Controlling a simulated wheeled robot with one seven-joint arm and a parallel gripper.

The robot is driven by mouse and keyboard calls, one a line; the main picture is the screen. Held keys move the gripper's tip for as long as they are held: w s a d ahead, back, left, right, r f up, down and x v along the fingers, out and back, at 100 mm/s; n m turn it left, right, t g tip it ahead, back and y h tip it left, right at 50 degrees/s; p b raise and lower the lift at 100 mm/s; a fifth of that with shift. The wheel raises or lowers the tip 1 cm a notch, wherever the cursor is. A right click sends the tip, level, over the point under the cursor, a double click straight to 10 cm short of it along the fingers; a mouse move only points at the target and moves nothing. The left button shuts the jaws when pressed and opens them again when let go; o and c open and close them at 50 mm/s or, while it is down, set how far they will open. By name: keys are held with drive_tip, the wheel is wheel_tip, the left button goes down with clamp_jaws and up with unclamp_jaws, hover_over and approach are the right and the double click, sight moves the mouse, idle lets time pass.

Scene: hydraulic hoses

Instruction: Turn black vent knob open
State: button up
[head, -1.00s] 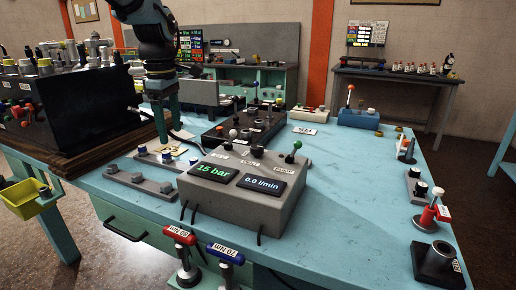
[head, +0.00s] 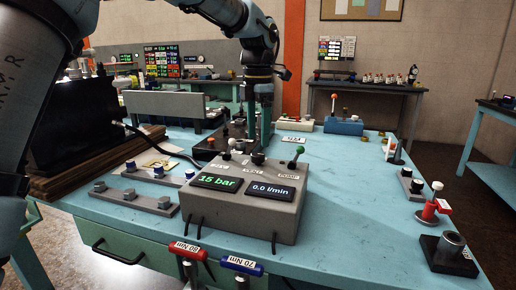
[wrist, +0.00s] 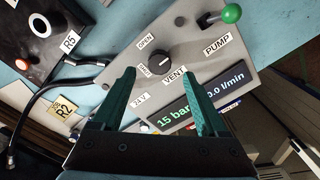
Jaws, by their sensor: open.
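The black vent knob (wrist: 160,60) sits on the grey control box, above the VENT label in the wrist view. In the head view the knob (head: 258,158) shows on the top of the box (head: 262,220). My gripper (wrist: 158,75) is open and empty, its teal fingertips apart on either side of the knob's line. In the head view my gripper (head: 259,143) points down above or just behind the knob; contact cannot be told.
The green-tipped PUMP lever (wrist: 231,14) stands beside the knob. The box displays (head: 218,182) read 15 bar and 0.0 l/min. A dark box with a hose (wrist: 40,30) lies behind.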

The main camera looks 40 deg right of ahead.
sight(258, 154)
drive_tip(key=shift+f, duration=2.35)
clamp_jaws()
